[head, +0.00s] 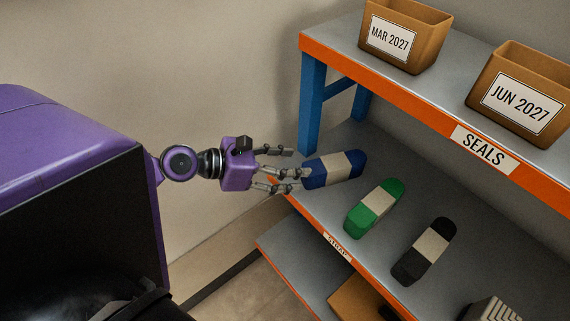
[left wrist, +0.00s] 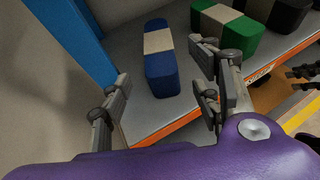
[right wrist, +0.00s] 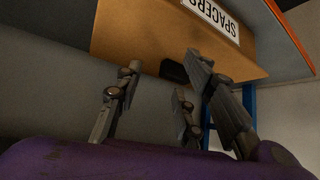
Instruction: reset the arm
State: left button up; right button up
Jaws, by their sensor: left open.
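My left gripper (head: 285,171) is open at the left end of the middle shelf. Its fingers point at the blue coil with a cream band (head: 335,169); in the head view they overlap its left end. In the left wrist view the blue coil (left wrist: 160,68) lies ahead of the spread fingers (left wrist: 165,110), with nothing between them. My right gripper (right wrist: 165,105) shows only in the right wrist view. Its fingers are spread and empty below a cardboard box labelled SPACERS (right wrist: 160,40).
A green coil (head: 374,208) and a black coil (head: 423,251) lie farther right on the middle shelf (head: 320,215). The upper shelf, labelled SEALS, holds bins marked MAR 2027 (head: 404,38) and JUN 2027 (head: 519,97). A blue post (head: 312,100) stands behind the blue coil.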

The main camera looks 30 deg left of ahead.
pick_arm(q)
jog(key=shift+s+a+r, duration=0.15)
jog(key=shift+s+a, duration=0.05)
jog(key=shift+s, duration=0.05)
dwell(0.3)
jog(key=s+d+f+m+g+y, duration=0.35)
jog(key=s+d+f+m, duration=0.25)
jog(key=s+f+m, duration=0.9)
jog(key=s+a+m+g+y, duration=0.6)
jog(key=s+m, duration=0.4)
jog(key=m, duration=0.3)
jog(key=w+d+f+t, duration=0.3)
jog(key=w+f+t, duration=0.4)
jog(key=f, duration=0.5)
jog(key=shift+w+d+f+t+h, duration=0.15)
jog(key=shift+d+t+h, duration=0.2)
jog(key=shift+d, duration=0.05)
